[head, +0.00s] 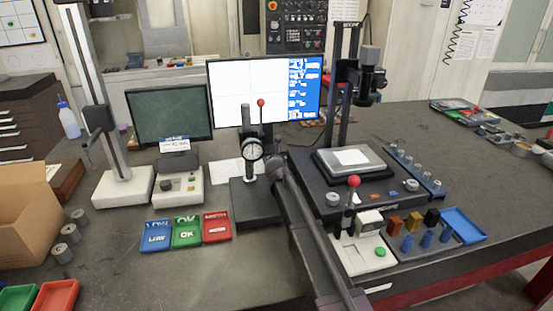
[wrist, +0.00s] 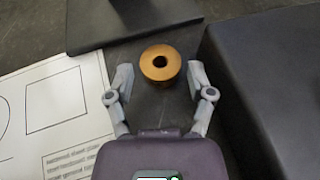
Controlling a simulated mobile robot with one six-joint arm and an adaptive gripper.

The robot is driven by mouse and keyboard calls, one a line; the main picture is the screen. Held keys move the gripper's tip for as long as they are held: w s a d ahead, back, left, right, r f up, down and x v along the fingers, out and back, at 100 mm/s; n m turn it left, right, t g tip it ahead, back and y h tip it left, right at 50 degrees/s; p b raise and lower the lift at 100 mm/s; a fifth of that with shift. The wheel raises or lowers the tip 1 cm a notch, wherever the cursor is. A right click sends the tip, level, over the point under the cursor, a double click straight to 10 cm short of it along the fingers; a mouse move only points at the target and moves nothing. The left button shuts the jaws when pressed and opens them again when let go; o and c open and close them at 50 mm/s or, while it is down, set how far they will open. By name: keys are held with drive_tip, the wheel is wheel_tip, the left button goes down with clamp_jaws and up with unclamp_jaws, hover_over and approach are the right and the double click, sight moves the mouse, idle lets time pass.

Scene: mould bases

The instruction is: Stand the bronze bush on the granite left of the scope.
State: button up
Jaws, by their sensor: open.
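The bronze bush (wrist: 161,63), a flanged ring with a dark bore, stands upright on the dark bench top in the wrist view. My gripper (wrist: 159,71) is open, with one finger on each side of the bush and gaps on both sides. In the head view the bush is not visible; my arm (head: 312,230) reaches behind the dial stand. The black granite base (head: 258,213) carries a dial gauge (head: 253,150) on a post. It lies left of the scope (head: 340,195), whose dark base seems to be the block (wrist: 270,70) at right in the wrist view.
A dark plate (wrist: 125,20), likely the monitor foot, lies just beyond the bush. A printed sheet (wrist: 60,105) lies left. The monitor (head: 250,80) stands behind. Blue, green and red trays (head: 187,232) sit left of the granite.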

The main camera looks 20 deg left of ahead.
drive_tip(key=p+v, duration=0.3)
drive_tip(key=v, duration=0.8)
drive_tip(key=shift+p, duration=0.4)
drive_tip(key=shift+r, duration=0.1)
drive_tip(key=shift+c, duration=0.3)
